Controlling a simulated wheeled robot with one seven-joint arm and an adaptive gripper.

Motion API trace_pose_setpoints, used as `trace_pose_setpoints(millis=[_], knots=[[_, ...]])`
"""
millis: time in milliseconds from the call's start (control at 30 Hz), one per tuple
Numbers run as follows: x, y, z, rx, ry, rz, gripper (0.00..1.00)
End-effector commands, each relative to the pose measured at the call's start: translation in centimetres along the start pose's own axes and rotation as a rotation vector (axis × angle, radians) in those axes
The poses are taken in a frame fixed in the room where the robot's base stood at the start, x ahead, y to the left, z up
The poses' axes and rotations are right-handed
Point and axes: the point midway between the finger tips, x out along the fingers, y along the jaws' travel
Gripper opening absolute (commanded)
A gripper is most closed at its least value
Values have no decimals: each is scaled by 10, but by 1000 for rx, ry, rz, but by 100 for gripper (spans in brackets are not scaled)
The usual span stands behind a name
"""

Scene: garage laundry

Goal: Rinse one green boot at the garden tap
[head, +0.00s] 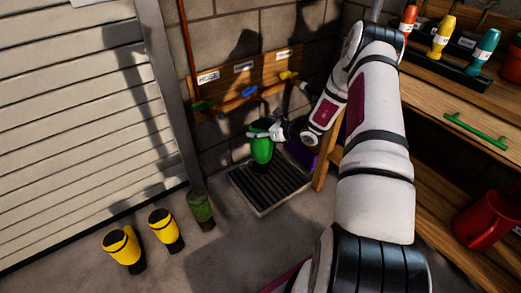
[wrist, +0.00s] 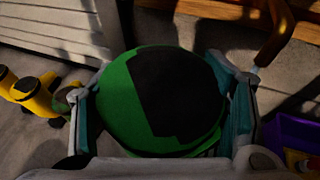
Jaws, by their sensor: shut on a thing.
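My gripper (head: 268,132) is shut on a green boot (head: 262,150) and holds it above the dark slatted drain grate (head: 268,188), in front of the wall taps. In the wrist view the boot (wrist: 115,105) fills the space between both fingers of my gripper (wrist: 160,110). A tap with a blue handle (head: 250,91) is just above the boot. Taps with a green handle (head: 203,105) and a yellow handle (head: 287,75) are on either side. I see no running water. Another green boot (head: 201,210), with brownish patches, stands on the floor left of the grate.
Two yellow boots (head: 123,249) (head: 165,231) stand by the shutter (head: 70,120). A purple container (head: 300,154) is right of the grate, partly hidden by my arm. A wooden bench (head: 450,85) with bottles and a red can (head: 487,217) are at right. The floor in front is clear.

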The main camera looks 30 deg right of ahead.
Motion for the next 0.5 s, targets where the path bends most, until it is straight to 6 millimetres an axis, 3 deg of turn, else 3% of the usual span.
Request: trace_pose_setpoints(millis=[500], knots=[[-19, 29, -6, 0, -2, 0, 6]])
